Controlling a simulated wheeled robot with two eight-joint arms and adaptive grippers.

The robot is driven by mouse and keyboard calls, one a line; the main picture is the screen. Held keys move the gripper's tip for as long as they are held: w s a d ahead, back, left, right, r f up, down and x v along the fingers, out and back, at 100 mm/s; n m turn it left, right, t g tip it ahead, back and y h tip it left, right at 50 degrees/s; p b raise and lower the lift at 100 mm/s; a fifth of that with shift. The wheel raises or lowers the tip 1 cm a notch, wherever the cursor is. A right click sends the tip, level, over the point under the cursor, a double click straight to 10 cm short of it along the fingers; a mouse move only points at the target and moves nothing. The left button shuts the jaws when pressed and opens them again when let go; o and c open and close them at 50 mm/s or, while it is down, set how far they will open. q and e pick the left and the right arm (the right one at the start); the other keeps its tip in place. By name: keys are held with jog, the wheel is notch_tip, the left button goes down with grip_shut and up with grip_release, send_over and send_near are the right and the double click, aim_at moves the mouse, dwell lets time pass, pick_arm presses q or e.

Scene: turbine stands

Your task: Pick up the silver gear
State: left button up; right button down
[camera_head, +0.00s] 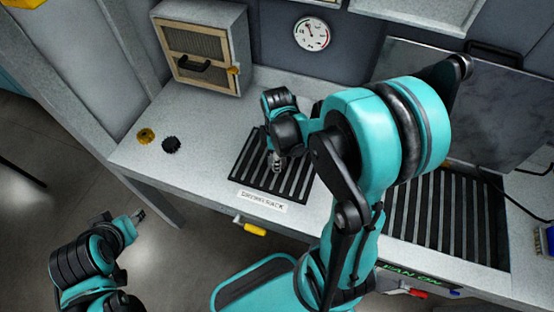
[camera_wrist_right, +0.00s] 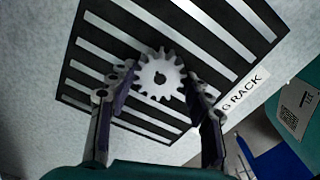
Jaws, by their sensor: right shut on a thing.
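The silver gear (camera_wrist_right: 160,78) is a toothed disc with a dark centre hole, seen in the right wrist view between the two fingers of my right gripper (camera_wrist_right: 158,85). The fingers are shut on its sides. Behind it lies the dark slatted drying rack (camera_wrist_right: 88,75); I cannot tell whether the gear touches it. In the head view my right gripper (camera_head: 276,160) is over the rack (camera_head: 245,170), and the gear is mostly hidden there. My left gripper (camera_head: 138,215) is at the lower left, away from the counter; its finger opening is too small to judge.
A yellow gear (camera_head: 146,135) and a black gear (camera_head: 171,145) lie on the counter (camera_head: 205,135) at left. A cabinet (camera_head: 200,48) stands behind them. A second slatted rack (camera_head: 440,218) is at right, beside a grey panel (camera_head: 450,100). The counter between the gears and rack is clear.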

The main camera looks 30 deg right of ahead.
jog(key=shift+r, duration=0.15)
notch_tip(320, 180, up, 5)
jog(key=shift+s+d+f+p, duration=0.1)
jog(key=shift+d+f+p, duration=0.1)
jog(key=shift+p, duration=1.05)
jog(key=s+d+r+p, duration=0.3)
jog(key=s+d+r, duration=0.3)
jog(key=s+d, duration=0.1)
jog(key=shift+s, duration=0.9)
